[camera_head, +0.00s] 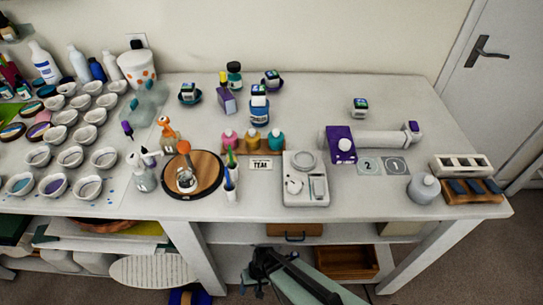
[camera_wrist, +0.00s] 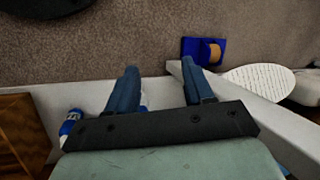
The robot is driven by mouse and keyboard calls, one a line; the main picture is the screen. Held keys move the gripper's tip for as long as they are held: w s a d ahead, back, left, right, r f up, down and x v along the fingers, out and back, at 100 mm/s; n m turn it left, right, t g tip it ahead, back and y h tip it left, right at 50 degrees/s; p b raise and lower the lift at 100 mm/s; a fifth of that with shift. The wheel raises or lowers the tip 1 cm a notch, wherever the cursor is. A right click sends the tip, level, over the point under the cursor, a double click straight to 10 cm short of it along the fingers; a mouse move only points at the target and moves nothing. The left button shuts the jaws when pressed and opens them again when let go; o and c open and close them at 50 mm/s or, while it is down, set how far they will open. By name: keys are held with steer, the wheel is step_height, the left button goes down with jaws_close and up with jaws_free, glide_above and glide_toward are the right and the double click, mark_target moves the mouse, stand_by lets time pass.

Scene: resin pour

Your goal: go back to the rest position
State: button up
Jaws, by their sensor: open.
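My gripper (camera_head: 256,281) is in front of the table's front edge, low in the head view, beside the shelves under the tabletop. In the wrist view my gripper (camera_wrist: 157,74) shows two blue-grey fingers spread apart with nothing between them. It is open and empty. It points down towards the brown floor and touches none of the things on the table. My pale green arm link (camera_head: 325,283) runs off at the bottom of the head view.
A blue object (camera_wrist: 200,48) lies on the floor.

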steer(key=s+d+r+m+g+h, duration=0.1)
steer(key=s+d, duration=0.2)
steer(key=d, duration=0.9)
steer(key=s+d+r+m+g+h, duration=0.1)
steer(key=s+d+g+h, duration=0.1)
steer(key=d, duration=1)
steer(key=shift+s+d+m+g, duration=0.3)
steer(key=shift+s+d+m, duration=0.1)
steer(key=shift+s, duration=0.4)
